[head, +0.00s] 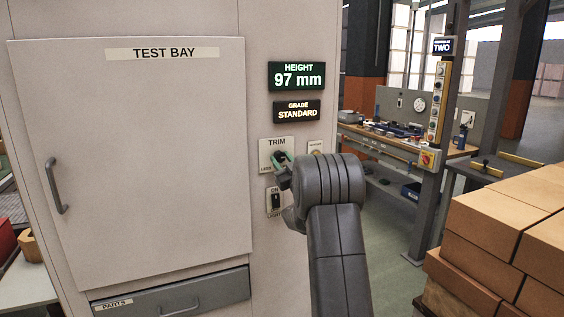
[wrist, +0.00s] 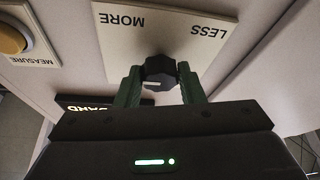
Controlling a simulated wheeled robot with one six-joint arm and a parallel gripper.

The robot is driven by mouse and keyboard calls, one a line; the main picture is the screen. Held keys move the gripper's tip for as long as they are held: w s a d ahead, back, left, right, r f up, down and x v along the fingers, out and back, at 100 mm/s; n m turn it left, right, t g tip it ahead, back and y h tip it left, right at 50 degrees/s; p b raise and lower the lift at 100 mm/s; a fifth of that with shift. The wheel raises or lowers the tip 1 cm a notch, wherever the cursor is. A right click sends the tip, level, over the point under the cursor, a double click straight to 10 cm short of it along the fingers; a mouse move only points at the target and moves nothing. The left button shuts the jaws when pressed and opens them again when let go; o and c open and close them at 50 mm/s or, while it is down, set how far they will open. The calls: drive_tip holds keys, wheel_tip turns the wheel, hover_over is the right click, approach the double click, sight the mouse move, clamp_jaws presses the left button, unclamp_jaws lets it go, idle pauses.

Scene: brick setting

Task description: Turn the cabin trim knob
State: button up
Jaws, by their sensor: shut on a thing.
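The trim knob (wrist: 160,72) is a small black faceted knob with a white mark, on a pale plate lettered LESS and MORE. In the head view the trim plate (head: 267,160) is on the cabin front, with the knob (head: 278,157) partly hidden by my gripper. My gripper (wrist: 160,86) has its two green fingers on either side of the knob and is shut on it. It also shows at the trim plate in the head view (head: 281,162). A green-lit display (head: 297,76) above reads HEIGHT 97 mm.
A GRADE STANDARD sign (head: 297,111) is above the knob. A light switch (head: 275,201) sits just below, and a yellow MEASURE button (wrist: 12,40) is beside the plate. Stacked brown blocks (head: 500,235) stand at right, a workbench (head: 400,145) behind.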

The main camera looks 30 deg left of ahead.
drive_tip(key=shift+f+m+b, duration=0.15)
drive_tip(key=shift+m+b, duration=0.25)
drive_tip(key=shift+b, duration=0.05)
drive_tip(key=m+t+b, duration=0.1)
drive_tip(key=m+b, duration=0.1)
drive_tip(key=shift+s+a+f+m+h+b, duration=0.1)
drive_tip(key=shift+m+h+b, duration=0.2)
drive_tip(key=shift+h+b, duration=0.1)
drive_tip(key=m+t+h+b, duration=0.1)
drive_tip(key=m+b, duration=0.1)
drive_tip(key=m+t+h+b, duration=0.1)
drive_tip(key=m, duration=0.2)
drive_tip(key=shift+s+m+t+b, duration=0.1)
drive_tip(key=shift+m+t+b, duration=0.2)
drive_tip(key=shift+b, duration=0.1)
drive_tip(key=m, duration=0.1)
drive_tip(key=m+h+b, duration=0.1)
drive_tip(key=m, duration=0.1)
drive_tip(key=m+t+h, duration=0.1)
drive_tip(key=shift+a+r+m+b, duration=0.1)
drive_tip(key=shift+r+m+b, duration=0.2)
drive_tip(key=shift+b, duration=0.05)
drive_tip(key=shift+r+m+h, duration=0.1)
drive_tip(key=shift+m+h, duration=0.8)
drive_tip(key=shift+m, duration=0.6)
drive_tip(key=o, duration=1)
